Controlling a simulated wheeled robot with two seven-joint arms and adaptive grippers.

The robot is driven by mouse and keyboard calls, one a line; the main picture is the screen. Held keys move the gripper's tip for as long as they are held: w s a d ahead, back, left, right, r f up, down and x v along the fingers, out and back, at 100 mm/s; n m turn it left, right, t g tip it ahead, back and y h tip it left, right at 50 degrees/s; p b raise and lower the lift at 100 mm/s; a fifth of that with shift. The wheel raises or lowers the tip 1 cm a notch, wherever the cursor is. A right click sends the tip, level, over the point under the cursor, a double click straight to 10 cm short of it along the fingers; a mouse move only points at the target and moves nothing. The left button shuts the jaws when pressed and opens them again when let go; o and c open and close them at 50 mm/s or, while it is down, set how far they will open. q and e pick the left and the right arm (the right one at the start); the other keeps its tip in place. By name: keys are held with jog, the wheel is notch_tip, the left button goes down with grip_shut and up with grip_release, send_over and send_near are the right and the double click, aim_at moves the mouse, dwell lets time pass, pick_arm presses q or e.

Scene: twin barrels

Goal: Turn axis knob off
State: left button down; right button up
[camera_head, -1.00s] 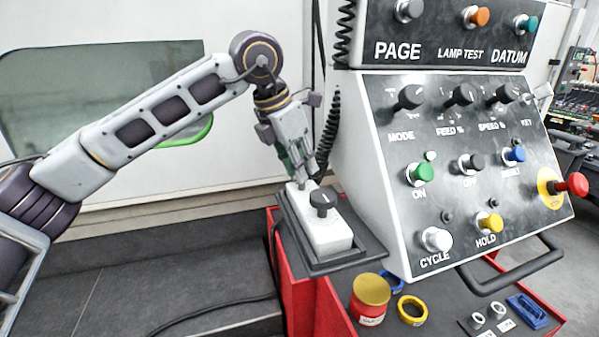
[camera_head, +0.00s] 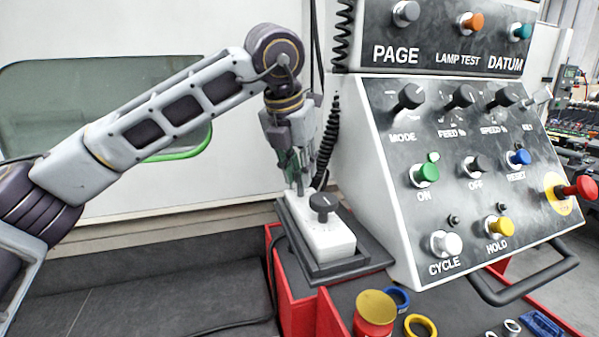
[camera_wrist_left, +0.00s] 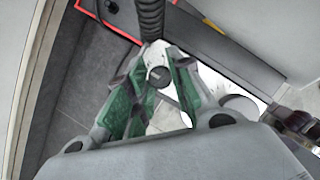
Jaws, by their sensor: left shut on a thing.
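A white handheld box (camera_head: 325,238) lies in a black tray (camera_head: 345,268) beside the control panel. A round black knob (camera_head: 323,203) stands on its top, clear of my fingers; it also shows in the left wrist view (camera_wrist_left: 240,105). My left gripper (camera_head: 299,187) points down at the far end of the box. It is shut on a small knob there, seemingly the axis knob, mostly hidden by the fingers. My right gripper is out of view.
The slanted control panel (camera_head: 400,180) with several knobs and buttons stands close to the right. A red jar with a gold lid (camera_head: 375,308) and a yellow ring (camera_head: 420,326) are in front.

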pick_arm(q)
jog(key=c, duration=1.6)
grip_release()
jog(key=shift+o, duration=1.6)
jog(key=shift+r, duration=0.1)
jog(key=shift+v, duration=0.85)
jog(key=v, duration=1)
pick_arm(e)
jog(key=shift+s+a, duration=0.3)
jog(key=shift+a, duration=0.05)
pick_arm(q)
jog(key=shift+r, duration=0.1)
